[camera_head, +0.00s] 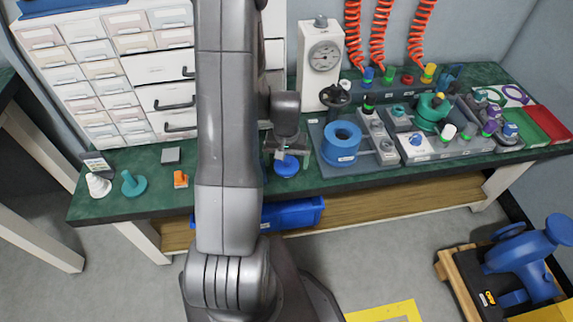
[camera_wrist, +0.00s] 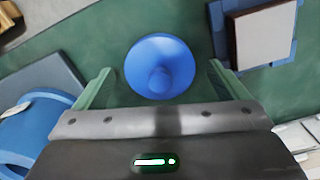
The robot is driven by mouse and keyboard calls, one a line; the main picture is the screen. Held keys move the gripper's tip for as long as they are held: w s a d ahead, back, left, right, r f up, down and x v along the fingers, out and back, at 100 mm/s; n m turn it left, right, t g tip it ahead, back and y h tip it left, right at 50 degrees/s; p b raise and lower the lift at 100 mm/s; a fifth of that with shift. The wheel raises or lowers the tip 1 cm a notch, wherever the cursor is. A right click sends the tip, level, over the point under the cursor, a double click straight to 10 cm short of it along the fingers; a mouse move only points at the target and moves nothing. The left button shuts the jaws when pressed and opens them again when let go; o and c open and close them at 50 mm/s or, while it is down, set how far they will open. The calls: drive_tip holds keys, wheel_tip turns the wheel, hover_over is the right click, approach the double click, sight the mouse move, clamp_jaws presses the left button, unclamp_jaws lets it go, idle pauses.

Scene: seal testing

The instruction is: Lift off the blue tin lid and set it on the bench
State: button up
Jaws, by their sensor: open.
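A round blue lid with a knob in its middle (camera_head: 286,166) is on the green bench, near its front edge. It also shows in the wrist view (camera_wrist: 160,66). No tin can be made out below it. My gripper (camera_head: 283,152) is over the lid, pointing down. In the wrist view its two green fingers (camera_wrist: 160,76) are spread wide, one to each side of the lid, with a gap on both sides. Nothing is held. The height between fingertips and lid is hard to tell.
A large blue ring (camera_head: 342,134) on a grey plate stands close right of the lid. A pale block in a blue frame (camera_wrist: 262,36) lies on the other side. A gauge unit (camera_head: 322,62) stands behind. Small parts, including a teal flanged piece (camera_head: 133,184), stand far left.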

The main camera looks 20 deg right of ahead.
drive_tip(key=shift+f, duration=0.1)
drive_tip(key=shift+c, duration=0.2)
drive_tip(key=c, duration=1)
